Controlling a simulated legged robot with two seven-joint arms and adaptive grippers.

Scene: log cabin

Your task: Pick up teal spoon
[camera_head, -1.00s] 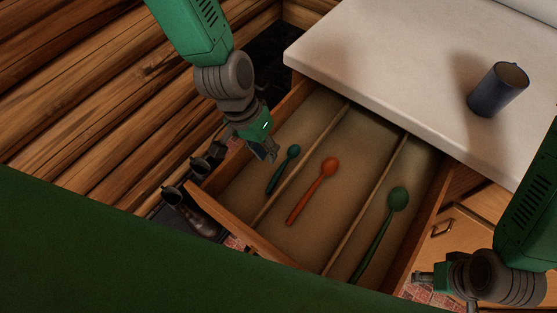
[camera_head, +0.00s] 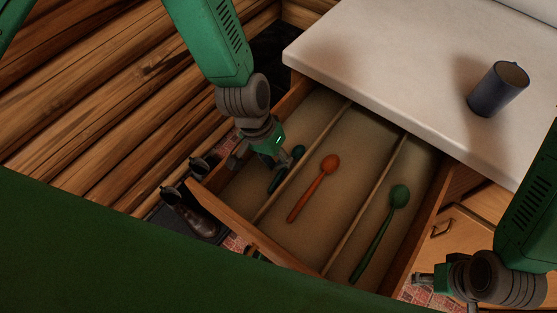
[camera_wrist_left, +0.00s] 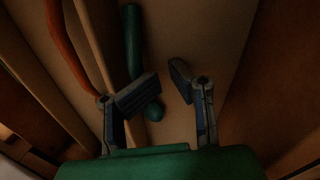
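The small teal spoon (camera_head: 274,183) lies in the left compartment of the open drawer. My left gripper (camera_head: 259,163) is over it and hides its middle in the head view. In the left wrist view the spoon (camera_wrist_left: 133,45) runs from the top toward the gripper, its near end (camera_wrist_left: 153,111) partly behind the left finger. My left gripper (camera_wrist_left: 162,88) is open there, with its two fingers apart and nothing held. My right gripper (camera_head: 420,279) is at the lower right, outside the drawer; its fingers are too small to read.
An orange spoon (camera_head: 315,188) lies in the middle compartment and a larger green spoon (camera_head: 379,234) in the right one. Thin wooden dividers (camera_head: 364,205) separate the drawer's compartments. A white countertop (camera_head: 400,75) with a blue mug (camera_head: 497,90) stands above. Boots (camera_head: 187,215) are left of the drawer.

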